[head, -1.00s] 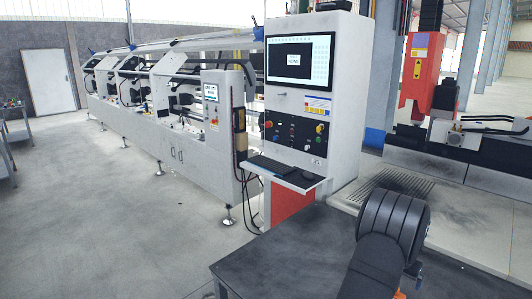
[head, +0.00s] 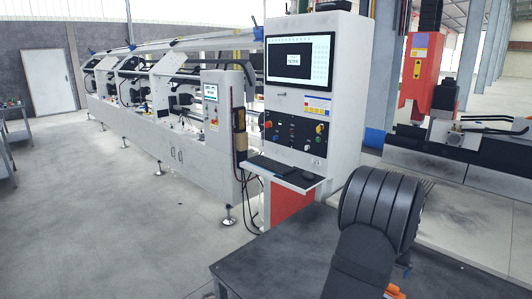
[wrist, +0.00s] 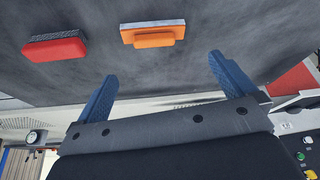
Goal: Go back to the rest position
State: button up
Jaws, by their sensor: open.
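My gripper (wrist: 162,68) shows in the wrist view with its two blue fingers spread wide apart. It is open, and nothing is between the fingers. My black ribbed arm stands over the dark table (head: 275,262) at the lower right of the head view.
A control cabinet (head: 345,110) with keyboard shelf stands behind the table. The long white machine (head: 165,120) is at left.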

jog(key=w+a+r+n+y, duration=0.1)
jog(key=a+n, duration=0.4)
jog(key=a, duration=1.4)
jog(key=w+a+r+n+y, duration=0.2)
jog(key=a+r+n, duration=0.2)
jog(key=a, duration=1.5)
jog(key=shift+a+n+t+y, duration=0.15)
jog(key=shift+n+t+y, duration=0.15)
jog(key=shift+n+y, duration=0.1)
jog(key=w+d+n+g+h, duration=0.1)
jog(key=w+d+n+g, duration=0.15)
jog(key=d, duration=3.05)
jog(key=s+d+f+n+g, duration=0.1)
jog(key=s+d+n, duration=0.1)
jog(key=s+d, duration=0.9)
jog(key=s+d+f+n+g, duration=0.15)
jog(key=s+d, duration=0.25)
jog(key=d, duration=1.2)
jog(key=shift+t, duration=0.3)
notch_tip(320, 180, down, 9)
jog(key=shift+s+f, duration=0.1)
jog(key=shift+f, duration=0.1)
